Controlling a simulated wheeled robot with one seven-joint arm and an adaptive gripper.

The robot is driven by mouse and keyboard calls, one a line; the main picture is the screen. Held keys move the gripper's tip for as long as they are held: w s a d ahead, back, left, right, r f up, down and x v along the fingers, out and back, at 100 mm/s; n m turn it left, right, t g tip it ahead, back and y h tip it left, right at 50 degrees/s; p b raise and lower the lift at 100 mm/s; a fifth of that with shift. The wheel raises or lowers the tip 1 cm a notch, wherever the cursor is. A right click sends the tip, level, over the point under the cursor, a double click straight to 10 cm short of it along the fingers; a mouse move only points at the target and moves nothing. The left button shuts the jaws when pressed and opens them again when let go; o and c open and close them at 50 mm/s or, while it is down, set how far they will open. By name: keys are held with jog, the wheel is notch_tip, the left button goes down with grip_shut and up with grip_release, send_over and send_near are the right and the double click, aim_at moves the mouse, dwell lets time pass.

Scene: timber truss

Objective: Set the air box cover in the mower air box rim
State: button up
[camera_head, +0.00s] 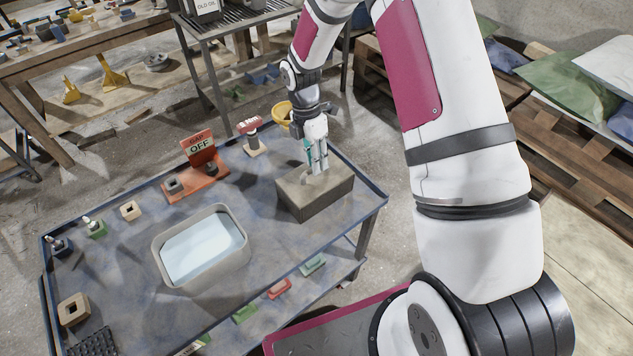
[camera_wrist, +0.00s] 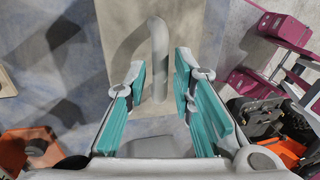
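The mower air box rim (camera_head: 212,276) is a grey rounded rectangular wall with a pale blue inside, standing left of centre on the blue-grey table in the head view. A tan-grey block (camera_head: 322,202) sits near the table's right corner, and I take it to be the air box cover or what bears it. Its flat top (camera_wrist: 118,40) with a curved grey handle (camera_wrist: 157,48) shows in the wrist view. My gripper (camera_head: 317,166) is open at the block's top. Its teal fingers stand apart on either side of the handle, with a gap visible on each side.
An orange stand with an OFF sign (camera_head: 198,142) is behind the rim. A red-topped part (camera_head: 249,126) and a yellow bowl (camera_head: 282,111) are near the block. Small blocks line the table's left side. Table surface between the rim and block is clear.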

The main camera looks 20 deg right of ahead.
jog(key=shift+s+d+f, duration=0.1)
jog(key=shift+s+f, duration=0.05)
jog(key=shift+f, duration=0.55)
jog(key=shift+s+f, duration=0.1)
jog(key=shift+f, duration=0.55)
jog(key=shift+c, duration=0.3)
grip_shut()
jog(key=shift+r, duration=0.1)
jog(key=shift+r, duration=0.85)
jog(key=shift+s+r+b, duration=0.3)
jog(key=shift+s+r, duration=0.15)
jog(key=shift+r, duration=0.4)
jog(key=s+a+r, duration=0.1)
jog(key=s+a, duration=0.2)
jog(key=s, duration=1.1)
jog(key=shift+s+a+r, duration=0.15)
jog(key=shift+s+r, duration=0.05)
jog(key=shift+s, duration=0.2)
